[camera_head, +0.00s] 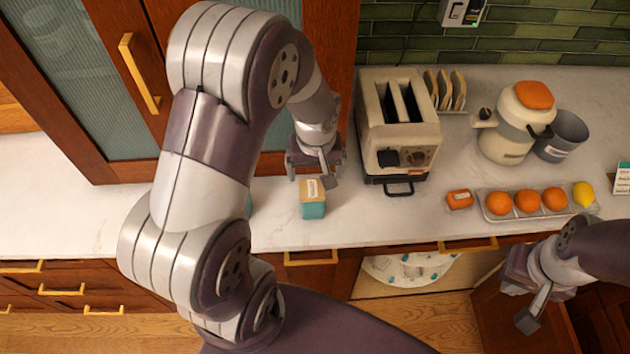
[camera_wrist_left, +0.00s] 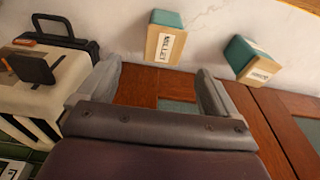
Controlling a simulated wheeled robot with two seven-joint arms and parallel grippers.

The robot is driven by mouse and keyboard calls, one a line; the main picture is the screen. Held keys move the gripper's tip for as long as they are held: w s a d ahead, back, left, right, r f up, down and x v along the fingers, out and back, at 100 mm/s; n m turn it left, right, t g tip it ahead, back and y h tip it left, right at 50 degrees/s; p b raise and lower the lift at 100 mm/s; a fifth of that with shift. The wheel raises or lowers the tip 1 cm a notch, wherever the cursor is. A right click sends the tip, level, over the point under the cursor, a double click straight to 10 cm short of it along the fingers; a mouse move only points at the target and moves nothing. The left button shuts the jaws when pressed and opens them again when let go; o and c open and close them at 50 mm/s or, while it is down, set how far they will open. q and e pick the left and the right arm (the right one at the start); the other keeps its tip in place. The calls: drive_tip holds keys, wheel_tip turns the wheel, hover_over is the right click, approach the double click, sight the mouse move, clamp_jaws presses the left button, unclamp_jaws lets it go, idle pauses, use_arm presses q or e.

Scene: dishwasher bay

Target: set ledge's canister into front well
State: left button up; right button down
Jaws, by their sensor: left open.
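A canister (camera_head: 313,198) with a tan top, teal lower part and white label stands on the pale counter, left of the toaster. In the left wrist view two such canisters show: one labelled "MILLET" (camera_wrist_left: 165,37), and another (camera_wrist_left: 250,60) to its right. A teal sliver beside my arm in the head view may be the second one. My left gripper (camera_head: 315,168) is open and empty, behind and above the nearer canister; its fingers (camera_wrist_left: 160,95) stand apart, with no canister between them. My right gripper (camera_head: 530,290) hangs at the lower right, apart from everything. I cannot identify a front well.
The toaster (camera_head: 397,125) stands close right of my left gripper, with toast in a rack (camera_head: 445,90) behind it. A jug (camera_head: 510,130), grey cup (camera_head: 563,135) and fruit tray (camera_head: 540,205) are further right. Clear counter lies at left. An open compartment with dishes (camera_head: 405,268) is below the edge.

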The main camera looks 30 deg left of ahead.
use_arm(q)
drive_tip(key=s+d+r+m, duration=0.4)
drive_tip(key=s+m, duration=0.2)
drive_tip(key=s, duration=0.2)
drive_tip(key=shift+d+r+m+h, duration=0.3)
drive_tip(key=shift+h, duration=0.1)
